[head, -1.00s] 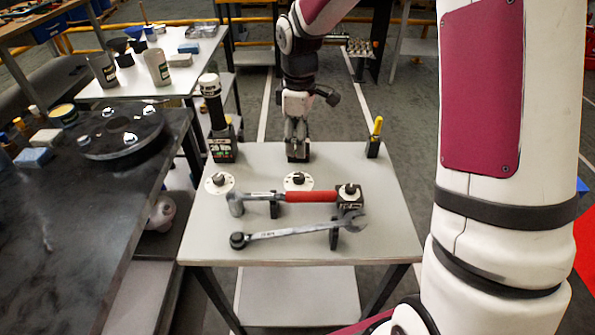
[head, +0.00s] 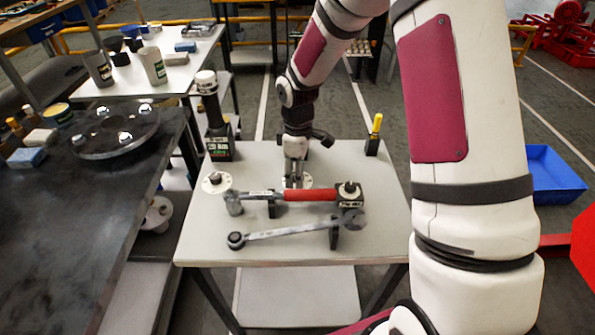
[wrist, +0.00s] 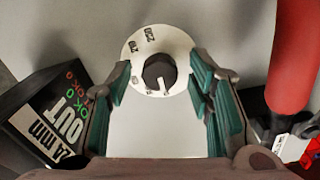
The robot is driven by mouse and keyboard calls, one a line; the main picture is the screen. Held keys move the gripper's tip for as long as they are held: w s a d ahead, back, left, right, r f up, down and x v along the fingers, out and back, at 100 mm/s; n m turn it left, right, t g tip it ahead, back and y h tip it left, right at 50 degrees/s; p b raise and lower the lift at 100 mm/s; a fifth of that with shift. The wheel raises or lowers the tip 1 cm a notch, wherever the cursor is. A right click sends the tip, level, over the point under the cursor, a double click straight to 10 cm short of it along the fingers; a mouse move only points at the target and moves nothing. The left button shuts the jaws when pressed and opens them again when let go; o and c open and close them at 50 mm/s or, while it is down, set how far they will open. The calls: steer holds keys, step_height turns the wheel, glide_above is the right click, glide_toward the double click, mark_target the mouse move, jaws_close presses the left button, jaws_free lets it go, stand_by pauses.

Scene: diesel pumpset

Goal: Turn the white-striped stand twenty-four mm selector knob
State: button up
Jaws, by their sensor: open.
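A dark round knob with a white stripe (wrist: 160,72) sits on a white dial plate (wrist: 178,42) with printed numbers, in the wrist view. Its stripe points toward the lower part of that view. My gripper (wrist: 162,78) is open, with a teal-padded finger on each side of the knob and gaps between. In the head view my gripper (head: 293,182) points down over the middle dial plate (head: 308,181) and hides its knob. A black block with white "mm OUT" lettering (wrist: 45,120) stands left of the dial in the wrist view.
A red-handled hammer (head: 310,195) lies on supports just in front of the dial, close to my gripper. A wrench (head: 285,232) lies nearer the front. A second dial (head: 216,182) is at left, a black bottle-like object (head: 213,120) behind it. A yellow-handled tool (head: 376,130) stands back right.

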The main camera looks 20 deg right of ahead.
jaws_close()
steer(key=shift+m, duration=0.3)
steer(key=m, duration=0.4)
steer(key=shift+m, duration=0.3)
steer(key=m, duration=1)
steer(key=shift+m+p, duration=0.35)
steer(key=shift+m, duration=0.05)
steer(key=m+p, duration=0.1)
steer(key=m, duration=0.3)
steer(key=shift+m, duration=0.3)
